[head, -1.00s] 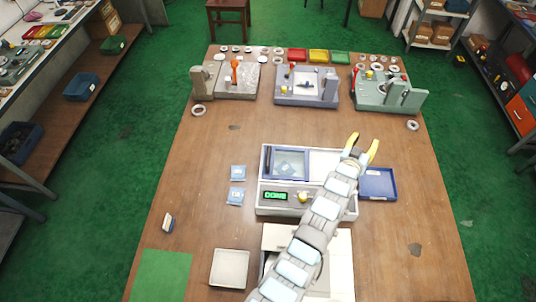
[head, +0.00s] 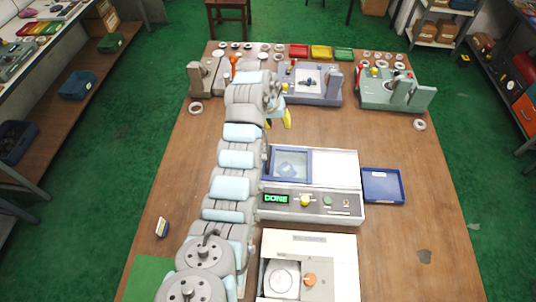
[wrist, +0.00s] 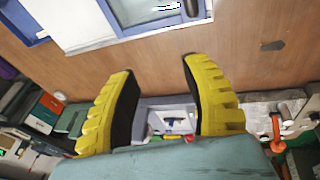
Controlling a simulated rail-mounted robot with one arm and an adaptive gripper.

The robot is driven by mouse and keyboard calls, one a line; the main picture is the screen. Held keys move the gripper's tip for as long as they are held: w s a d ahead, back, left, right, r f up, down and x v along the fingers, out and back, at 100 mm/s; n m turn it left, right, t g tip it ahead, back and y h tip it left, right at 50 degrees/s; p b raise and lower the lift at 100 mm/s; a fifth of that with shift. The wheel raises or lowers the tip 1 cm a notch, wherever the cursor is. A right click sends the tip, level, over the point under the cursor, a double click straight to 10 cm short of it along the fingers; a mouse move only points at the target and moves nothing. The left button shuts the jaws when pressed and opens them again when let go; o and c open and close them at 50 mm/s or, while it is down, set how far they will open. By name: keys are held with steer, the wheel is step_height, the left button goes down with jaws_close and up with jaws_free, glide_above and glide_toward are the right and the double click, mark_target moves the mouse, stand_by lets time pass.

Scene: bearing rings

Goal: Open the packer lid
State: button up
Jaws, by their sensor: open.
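The packer (head: 312,217) is a pale machine with a green "DONE" display and a yellow knob, in the middle of the table. Its lid (head: 308,152) is a blue-framed clear window at the packer's back left and looks shut, with small items dimly visible beneath. In the wrist view the lid (wrist: 113,16) shows at the top edge, with a dark handle (wrist: 192,8) beside the window. My gripper (head: 280,117) is open and empty, beyond the packer's back edge and apart from it. In the wrist view, its yellow fingers (wrist: 158,72) have bare table between their tips.
A blue tray (head: 382,201) is right of the packer. A white machine (head: 340,255) with an orange knob stands in front. Grey (head: 318,99) and green (head: 380,103) fixtures line the back. The table between packer and fixtures is mostly clear.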

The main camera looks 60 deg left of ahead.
step_height(320, 180, up, 2)
steer(key=g+h, duration=0.1)
steer(key=h, duration=0.1)
glide_above(268, 154)
steer(key=s+a, duration=0.2)
steer(key=shift+g, duration=0.3)
steer(key=f+b, duration=0.1)
steer(key=f, duration=0.2)
steer(key=d+f+b, duration=0.1)
steer(key=f, duration=0.3)
steer(key=w+f+b, duration=0.1)
steer(key=f+b, duration=0.1)
steer(key=f, duration=0.2)
steer(key=shift+d+f, duration=0.25)
steer(key=shift+d, duration=0.15)
steer(key=shift+w+d+f, duration=0.1)
steer(key=shift+w+f, duration=0.05)
steer(key=shift+f, duration=0.65)
steer(key=shift+w+d+f, duration=0.1)
steer(key=shift+w+f, duration=0.1)
steer(key=shift+f, duration=0.55)
steer(key=shift+w+f, duration=0.15)
steer(key=shift+f, duration=0.65)
steer(key=shift+f, duration=0.1)
jaws_close()
